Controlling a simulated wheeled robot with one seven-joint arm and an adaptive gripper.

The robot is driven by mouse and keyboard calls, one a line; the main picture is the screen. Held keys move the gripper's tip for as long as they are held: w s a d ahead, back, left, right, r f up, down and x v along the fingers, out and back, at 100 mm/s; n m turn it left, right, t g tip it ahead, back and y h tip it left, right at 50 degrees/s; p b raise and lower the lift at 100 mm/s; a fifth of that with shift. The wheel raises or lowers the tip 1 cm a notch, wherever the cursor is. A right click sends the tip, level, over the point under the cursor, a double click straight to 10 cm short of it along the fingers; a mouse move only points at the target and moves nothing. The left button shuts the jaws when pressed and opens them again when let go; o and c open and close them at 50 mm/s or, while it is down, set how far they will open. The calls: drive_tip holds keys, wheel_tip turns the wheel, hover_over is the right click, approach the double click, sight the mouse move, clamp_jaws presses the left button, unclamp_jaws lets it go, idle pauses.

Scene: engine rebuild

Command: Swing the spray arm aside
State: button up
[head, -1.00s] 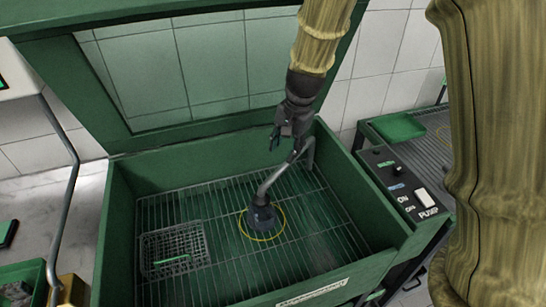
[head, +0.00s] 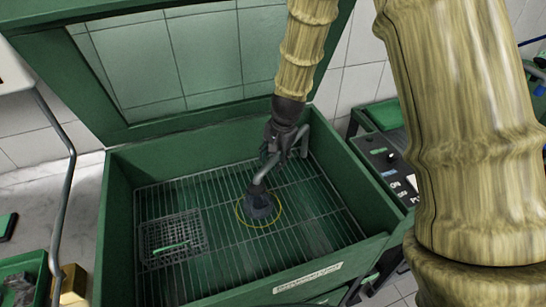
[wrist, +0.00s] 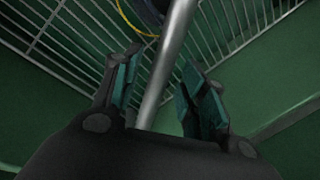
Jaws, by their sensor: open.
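The spray arm (head: 267,171) is a grey bent metal tube inside the green wash tank (head: 119,225). It rises at the tank's right back part and its dark nozzle head (head: 259,205) hangs over a yellow ring (head: 240,214) on the wire rack. My gripper (head: 272,152) is at the tube's upper part in the head view. In the wrist view my gripper (wrist: 155,88) is open, with the grey tube (wrist: 168,70) running between its two teal-padded fingers. A gap shows on the tube's right side; contact with the left finger cannot be told.
A wire basket (head: 172,238) with a green item sits on the rack's left. The tank's raised lid (head: 110,130) stands behind. A control panel (head: 388,165) is at the right rim. The rack's front right is clear.

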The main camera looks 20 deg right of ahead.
drive_tip(key=shift+f, duration=0.25)
clamp_jaws()
